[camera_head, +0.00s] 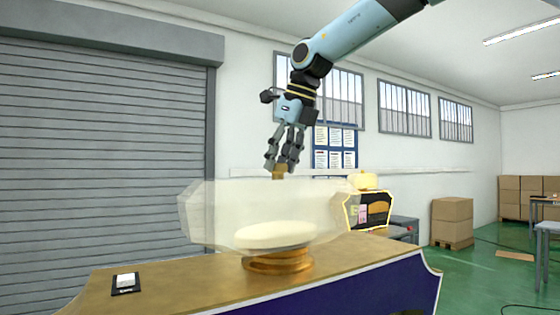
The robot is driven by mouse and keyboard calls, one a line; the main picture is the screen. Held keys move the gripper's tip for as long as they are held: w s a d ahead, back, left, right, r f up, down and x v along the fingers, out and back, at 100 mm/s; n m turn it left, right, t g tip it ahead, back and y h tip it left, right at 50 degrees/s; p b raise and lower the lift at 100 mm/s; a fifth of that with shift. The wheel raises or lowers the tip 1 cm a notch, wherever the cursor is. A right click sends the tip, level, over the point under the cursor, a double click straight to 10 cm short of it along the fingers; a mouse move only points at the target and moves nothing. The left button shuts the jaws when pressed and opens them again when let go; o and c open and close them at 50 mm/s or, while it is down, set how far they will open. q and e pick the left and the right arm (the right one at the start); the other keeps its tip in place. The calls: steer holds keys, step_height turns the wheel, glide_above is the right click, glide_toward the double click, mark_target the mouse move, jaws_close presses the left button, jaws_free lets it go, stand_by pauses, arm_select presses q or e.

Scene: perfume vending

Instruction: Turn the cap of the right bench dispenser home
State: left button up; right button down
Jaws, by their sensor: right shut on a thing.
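A wide, translucent faceted dispenser (215,215) stands on the bench, with a pale rounded body inside and a gold ringed base (278,262). A small gold cap (279,174) is at the top of the dispenser, near its middle. My right gripper (281,166) reaches down from the upper right with its fingers closed around the cap. The fingertips partly hide the cap, and I cannot tell how far it is seated. My left gripper is not in view.
The bench (190,272) has a tan top and a dark blue front. A small black pad (126,285) with a white piece lies at its left. A glowing display box (368,209) stands behind at right. Cardboard boxes (452,221) are farther back.

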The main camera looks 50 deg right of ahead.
steer(key=c, duration=0.8)
jaws_free()
steer(key=shift+w, duration=0.1)
steer(key=v, duration=1.2)
